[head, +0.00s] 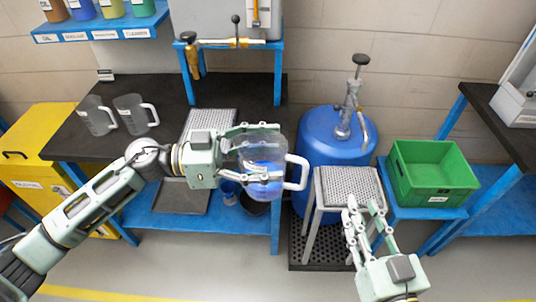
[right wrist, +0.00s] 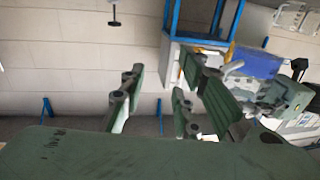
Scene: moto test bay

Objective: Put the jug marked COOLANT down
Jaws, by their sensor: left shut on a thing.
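A clear jug with blue liquid and a white handle (head: 259,178) is held in the air in the middle of the head view; I cannot read any marking on it. My left gripper (head: 255,147) is shut on the jug's body from the left, with the handle pointing right. The jug's blue liquid also shows in the right wrist view (right wrist: 256,62). My right gripper (head: 364,207) is open and empty, in front of the small perforated metal stand (head: 347,184).
Two clear jugs (head: 97,116) stand on the black bench (head: 75,140) at left, near a metal grate (head: 211,123). A blue drum (head: 325,134) with a pump stands behind the stand. A green crate (head: 432,184) sits on a blue stand at right.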

